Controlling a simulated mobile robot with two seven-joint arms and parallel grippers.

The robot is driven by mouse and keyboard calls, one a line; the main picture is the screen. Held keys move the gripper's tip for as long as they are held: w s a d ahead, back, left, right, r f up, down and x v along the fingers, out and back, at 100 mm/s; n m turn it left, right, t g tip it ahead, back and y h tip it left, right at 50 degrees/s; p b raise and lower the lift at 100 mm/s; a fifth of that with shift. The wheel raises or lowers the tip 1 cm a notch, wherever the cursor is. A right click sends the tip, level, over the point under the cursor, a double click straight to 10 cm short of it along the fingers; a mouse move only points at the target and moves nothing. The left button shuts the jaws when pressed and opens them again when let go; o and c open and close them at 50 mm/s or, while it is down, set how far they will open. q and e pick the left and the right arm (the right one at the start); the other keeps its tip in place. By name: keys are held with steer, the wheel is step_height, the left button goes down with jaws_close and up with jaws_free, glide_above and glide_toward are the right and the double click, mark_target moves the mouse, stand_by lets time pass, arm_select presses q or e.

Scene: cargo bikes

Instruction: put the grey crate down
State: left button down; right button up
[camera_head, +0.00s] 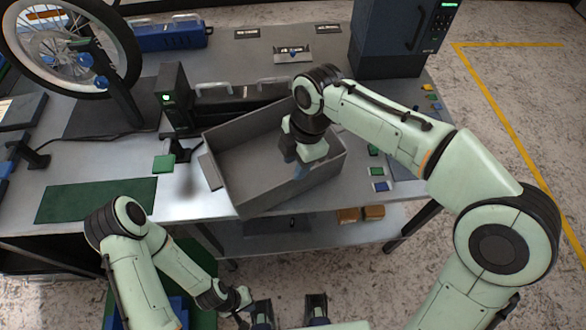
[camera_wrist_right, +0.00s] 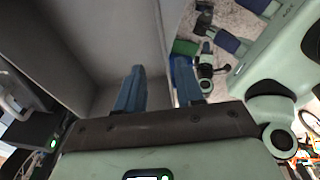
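The grey crate (camera_head: 225,165) is empty and sits at an angle at the table's front edge, its near corner overhanging. Whether its base fully touches the table is hard to tell. My right gripper (camera_head: 298,168) points down at the crate's near right wall. In the right wrist view its two blue fingers (camera_wrist_right: 158,85) are apart, one on the inner side and one on the outer side of the crate wall (camera_wrist_right: 105,35), with a gap between them. My left gripper (camera_head: 242,300) is low in front of the table, away from the crate; its fingers are not clear.
A black device (camera_head: 174,98) with a green light stands beside the crate's left corner. A bike wheel (camera_head: 70,45) is at the far left. A green mat (camera_head: 95,200) lies at the left. A dark cabinet (camera_head: 392,35) stands at the back right. Small boxes (camera_head: 360,213) lie on the lower shelf.

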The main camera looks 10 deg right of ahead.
step_height(320, 180, up, 6)
steer(key=d+p, duration=0.1)
steer(key=shift+r, duration=0.2)
steer(key=shift+f, duration=0.1)
stand_by(0.4)
